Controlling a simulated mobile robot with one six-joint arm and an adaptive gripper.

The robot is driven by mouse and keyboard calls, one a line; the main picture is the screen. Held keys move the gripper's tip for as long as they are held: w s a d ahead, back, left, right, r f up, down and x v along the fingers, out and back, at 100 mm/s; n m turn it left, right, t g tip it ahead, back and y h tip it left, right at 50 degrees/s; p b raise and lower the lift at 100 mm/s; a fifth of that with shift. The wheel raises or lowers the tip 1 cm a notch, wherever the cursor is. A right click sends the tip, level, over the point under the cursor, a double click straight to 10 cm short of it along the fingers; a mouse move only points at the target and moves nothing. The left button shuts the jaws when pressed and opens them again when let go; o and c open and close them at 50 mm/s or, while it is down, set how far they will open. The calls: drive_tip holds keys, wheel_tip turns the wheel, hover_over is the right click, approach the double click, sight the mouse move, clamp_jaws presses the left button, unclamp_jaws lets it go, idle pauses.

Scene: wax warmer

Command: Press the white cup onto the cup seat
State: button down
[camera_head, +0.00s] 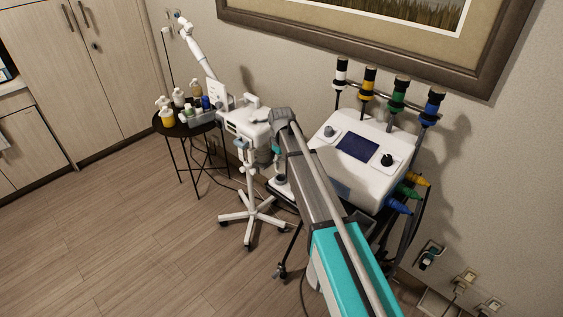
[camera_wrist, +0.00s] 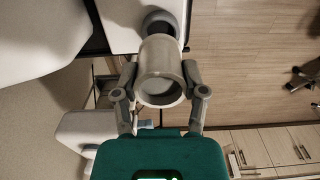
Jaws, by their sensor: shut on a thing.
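In the wrist view, the white cup (camera_wrist: 160,88) is between the two fingers of my gripper (camera_wrist: 161,68), which is shut on its sides. The cup's round open end faces the camera, and I see into its pale inside. Beyond its far end, a dark grey rounded part (camera_wrist: 161,19) shows on a white surface; it looks like the cup seat. The cup overlaps it, so I cannot tell whether they touch. In the head view, my arm covers most of this area, and I cannot make out the cup there.
A white machine (camera_head: 358,160) with a screen and knobs stands on a cart, with several coloured-collar handles behind it. A white wheeled stand (camera_head: 252,217) is left of my arm. A round black table (camera_head: 188,127) holds bottles. Open wooden floor (camera_head: 120,230) lies at left.

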sight(281, 169)
drive_tip(key=shift+f+b, duration=0.45)
drive_tip(key=shift+f, duration=0.2)
drive_tip(key=shift+f, duration=0.15)
idle(0.4)
drive_tip(key=shift+f+b, duration=0.3)
drive_tip(key=shift+b, duration=0.1)
drive_tip(key=shift+f+b, duration=0.9)
drive_tip(key=shift+b, duration=0.05)
idle(1.1)
drive_tip(key=shift+c, duration=0.3)
unclamp_jaws()
drive_tip(key=shift+r+p, duration=0.5)
drive_tip(key=shift+p, duration=0.05)
drive_tip(key=shift+r+p, duration=3.45)
drive_tip(key=shift+r, duration=0.05)
